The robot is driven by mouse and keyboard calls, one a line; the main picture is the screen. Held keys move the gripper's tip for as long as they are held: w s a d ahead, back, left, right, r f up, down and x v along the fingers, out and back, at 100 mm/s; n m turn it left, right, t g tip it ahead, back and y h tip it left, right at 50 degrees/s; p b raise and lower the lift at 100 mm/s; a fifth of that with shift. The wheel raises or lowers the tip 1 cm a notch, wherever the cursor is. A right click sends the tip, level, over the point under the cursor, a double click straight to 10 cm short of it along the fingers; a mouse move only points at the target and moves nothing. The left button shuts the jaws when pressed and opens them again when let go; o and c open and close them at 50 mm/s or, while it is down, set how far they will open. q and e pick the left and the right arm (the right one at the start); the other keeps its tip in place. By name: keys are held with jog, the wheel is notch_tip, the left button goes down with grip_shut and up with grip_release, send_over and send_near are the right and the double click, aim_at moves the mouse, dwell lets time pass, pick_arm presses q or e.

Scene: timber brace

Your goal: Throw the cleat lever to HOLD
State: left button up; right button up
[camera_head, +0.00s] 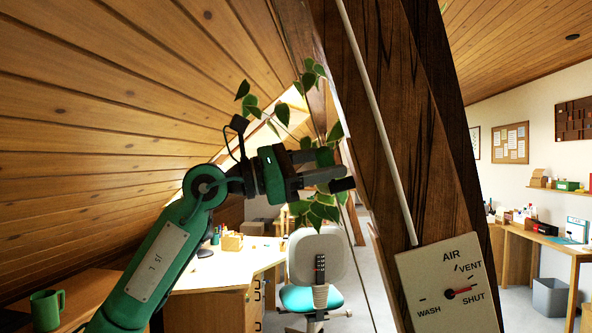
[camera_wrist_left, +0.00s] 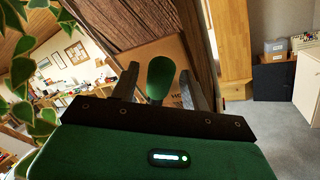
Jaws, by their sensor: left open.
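The cleat lever shows in the left wrist view as a green rounded knob (camera_wrist_left: 161,78). A tan plate (camera_wrist_left: 174,100) behind it carries lettering, partly hidden, that seems to begin "HO". My left gripper (camera_wrist_left: 158,84) is open, with one finger on each side of the knob; I cannot tell whether either touches it. In the head view my left gripper (camera_head: 338,178) reaches right, to the near left edge of the dark timber brace (camera_head: 385,120). The lever and its plate cannot be made out there. My right gripper is not in view.
A cream dial panel (camera_head: 448,290) marked AIR, VENT, SHUT and WASH sits low on the brace, its red pointer near SHUT. Leafy vines (camera_head: 322,208) hang around my left gripper. A desk (camera_head: 225,270) and chair (camera_head: 316,265) stand beyond. A sloping plank ceiling (camera_head: 100,130) closes in at left.

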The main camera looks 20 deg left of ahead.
pick_arm(q)
jog(key=b+v, duration=0.3)
jog(key=v, duration=1)
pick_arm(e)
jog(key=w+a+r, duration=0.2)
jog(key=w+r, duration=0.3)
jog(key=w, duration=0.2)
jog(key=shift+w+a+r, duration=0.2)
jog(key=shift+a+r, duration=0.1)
pick_arm(q)
jog(key=shift+s+a, duration=0.1)
